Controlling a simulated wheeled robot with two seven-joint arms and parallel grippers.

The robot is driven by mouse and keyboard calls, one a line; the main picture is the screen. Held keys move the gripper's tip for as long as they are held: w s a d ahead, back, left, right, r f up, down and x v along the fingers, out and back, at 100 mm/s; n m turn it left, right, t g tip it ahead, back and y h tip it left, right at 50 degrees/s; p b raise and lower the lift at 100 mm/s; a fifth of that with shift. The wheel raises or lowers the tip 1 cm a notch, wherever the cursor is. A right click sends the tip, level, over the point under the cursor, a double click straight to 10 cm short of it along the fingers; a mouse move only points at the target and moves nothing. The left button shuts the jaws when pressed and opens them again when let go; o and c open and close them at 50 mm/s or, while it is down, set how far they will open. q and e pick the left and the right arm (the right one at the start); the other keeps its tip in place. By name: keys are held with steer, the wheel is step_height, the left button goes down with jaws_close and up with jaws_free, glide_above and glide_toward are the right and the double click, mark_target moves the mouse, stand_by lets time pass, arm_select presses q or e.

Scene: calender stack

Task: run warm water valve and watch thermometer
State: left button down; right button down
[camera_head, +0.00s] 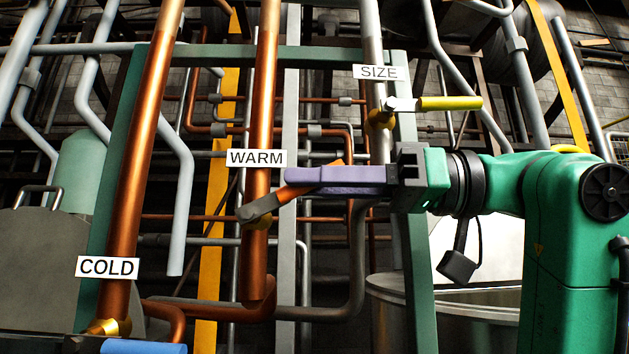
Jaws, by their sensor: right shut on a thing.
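The warm valve (258,212) is a brass fitting with a grey lever and an orange handle (290,192), on the copper pipe under the "WARM" label (256,158). My right gripper (305,179), with purple fingers, reaches in from the right. It is shut on the orange handle, which slants up to the right and is partly hidden by the fingers. I cannot make out a thermometer in this view. My left gripper is not in view.
The cold valve (108,326) with a blue handle (143,347) is at the bottom left, under the "COLD" label (107,267). The size valve (380,119) has a yellow handle (451,103) pointing right, above my right gripper. Pipes and a green frame (103,200) crowd the area.

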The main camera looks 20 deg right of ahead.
steer(key=shift+r, duration=0.1)
stand_by(0.4)
steer(key=c, duration=0.8)
jaws_free()
steer(key=shift+d, duration=0.1)
steer(key=b+v, duration=0.3)
steer(key=v, duration=1.1)
steer(key=shift+s+d, duration=0.1)
steer(key=shift+d, duration=0.15)
